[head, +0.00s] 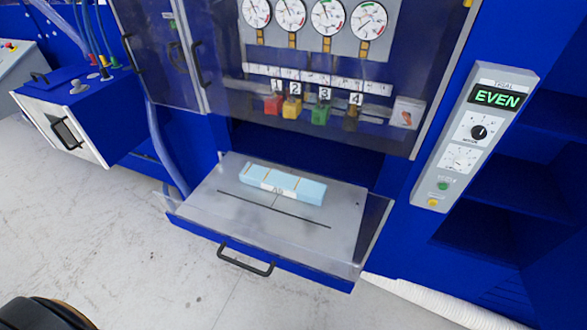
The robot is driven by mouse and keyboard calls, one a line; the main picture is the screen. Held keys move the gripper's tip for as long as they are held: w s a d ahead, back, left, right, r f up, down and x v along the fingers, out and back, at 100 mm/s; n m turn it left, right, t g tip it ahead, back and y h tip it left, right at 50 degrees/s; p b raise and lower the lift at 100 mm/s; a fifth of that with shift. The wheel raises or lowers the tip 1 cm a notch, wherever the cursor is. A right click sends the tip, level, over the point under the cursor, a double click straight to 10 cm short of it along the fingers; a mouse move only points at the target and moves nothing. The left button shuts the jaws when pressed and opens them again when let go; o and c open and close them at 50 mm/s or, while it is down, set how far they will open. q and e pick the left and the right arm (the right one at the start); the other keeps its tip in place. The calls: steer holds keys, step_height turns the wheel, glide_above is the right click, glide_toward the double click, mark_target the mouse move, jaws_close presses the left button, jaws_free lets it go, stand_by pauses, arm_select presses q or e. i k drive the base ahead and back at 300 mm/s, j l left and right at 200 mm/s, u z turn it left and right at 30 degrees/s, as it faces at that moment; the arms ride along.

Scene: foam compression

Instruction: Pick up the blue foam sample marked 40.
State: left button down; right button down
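A light blue foam block (305,187) lies flat on the grey tray (235,193) of a pulled-out drawer in the blue machine. A white label on its front side bears a small mark that looks like 40, though it is hard to read. The block is long and low, with thin tan lines across its top. It lies behind a dark slot in the tray, and nothing touches it from above. Neither of my grippers can be made out.
The drawer has clear side walls and a black front handle (246,260). A clear door (330,125) with gauges and numbered coloured blocks behind it hangs above the drawer's back. A control panel (470,140) reading EVEN stands right. Open floor lies in front.

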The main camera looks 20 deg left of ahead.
mark_target(300, 188)
steer(key=j+z, duration=0.15)
steer(key=j, duration=0.95)
steer(key=k+j+z, duration=0.1)
steer(key=j, duration=1)
